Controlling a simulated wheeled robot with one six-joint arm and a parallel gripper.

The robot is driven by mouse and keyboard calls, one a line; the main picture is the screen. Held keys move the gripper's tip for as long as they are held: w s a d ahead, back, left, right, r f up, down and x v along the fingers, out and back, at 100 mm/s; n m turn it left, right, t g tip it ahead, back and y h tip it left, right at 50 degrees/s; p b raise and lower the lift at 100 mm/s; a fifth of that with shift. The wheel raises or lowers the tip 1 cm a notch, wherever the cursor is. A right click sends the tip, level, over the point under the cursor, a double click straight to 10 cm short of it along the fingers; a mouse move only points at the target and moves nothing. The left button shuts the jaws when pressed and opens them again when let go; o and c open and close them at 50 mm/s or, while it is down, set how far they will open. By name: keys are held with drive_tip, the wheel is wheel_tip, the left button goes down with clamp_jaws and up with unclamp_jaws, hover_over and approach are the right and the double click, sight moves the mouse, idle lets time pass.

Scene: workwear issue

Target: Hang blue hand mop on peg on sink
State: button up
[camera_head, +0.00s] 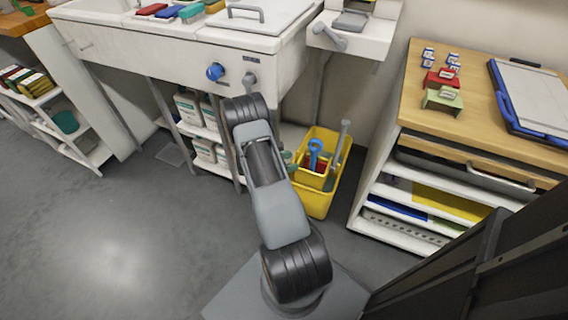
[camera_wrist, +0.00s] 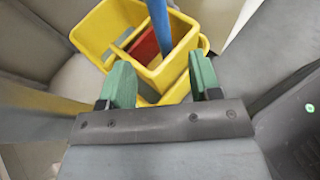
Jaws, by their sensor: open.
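A blue hand mop (camera_head: 315,152) with a ring at its top stands in a yellow bucket (camera_head: 318,212) beside the sink. Its blue shaft also shows in the wrist view (camera_wrist: 158,22), rising from the bucket beside a red part. My gripper (camera_wrist: 161,62) is open, its two green fingers pointing towards the bucket, with the blue shaft ahead between their lines. I cannot tell the gap to it. In the head view my arm mostly hides the gripper. The white sink (camera_head: 180,40) has a blue peg-like knob (camera_head: 214,72) and a grey one (camera_head: 249,79) on its front.
A grey handle (camera_head: 342,140) stands up at the bucket's right. White containers (camera_head: 190,108) stand on a shelf under the sink. A wooden-topped cabinet (camera_head: 415,95) is close on the right. Coloured cloths or brushes (camera_head: 165,12) lie on the sink. Open floor (camera_head: 110,230) is at left.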

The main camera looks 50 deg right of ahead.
sight(314, 159)
drive_tip(key=b+x, duration=0.2)
drive_tip(key=x, duration=0.9)
drive_tip(key=shift+s+d, duration=0.15)
clamp_jaws()
drive_tip(key=shift+d, duration=0.2)
idle(0.4)
drive_tip(key=shift+w+d+r+b, duration=0.1)
drive_tip(key=shift+w+d+b, duration=0.2)
drive_tip(key=shift+d+b, duration=0.25)
unclamp_jaws()
